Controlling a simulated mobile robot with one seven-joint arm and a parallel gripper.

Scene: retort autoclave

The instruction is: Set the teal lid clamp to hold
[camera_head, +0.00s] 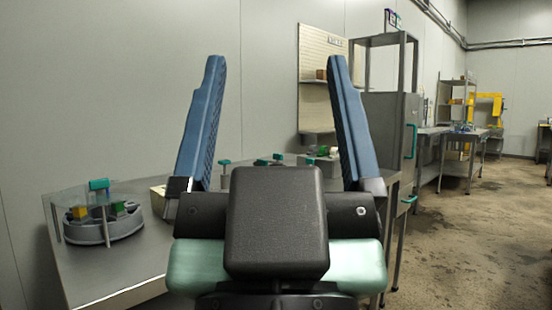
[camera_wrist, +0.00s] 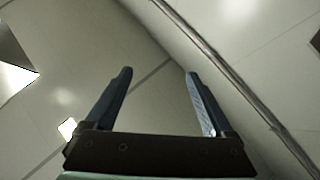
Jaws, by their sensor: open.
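A round grey vessel (camera_head: 105,228) stands on the bench at the left in the head view, with yellow and green blocks in it and a clear plate over it. A teal handle (camera_head: 99,184) tops a post at this vessel. Smaller teal handles (camera_head: 225,163) show farther back, partly hidden by my gripper. I cannot tell which teal piece is the lid clamp, or its setting. My gripper (camera_head: 272,60) is open and empty, its blue fingers pointing up, nearer the camera than the bench. In the wrist view my gripper (camera_wrist: 158,72) faces bare ceiling or wall panels.
The metal bench (camera_head: 125,275) runs along the left wall and behind my gripper. A grey cabinet (camera_head: 388,140) with teal handles stands right of centre. Farther tables and a yellow machine (camera_head: 487,105) are at the back right. The floor at right is clear.

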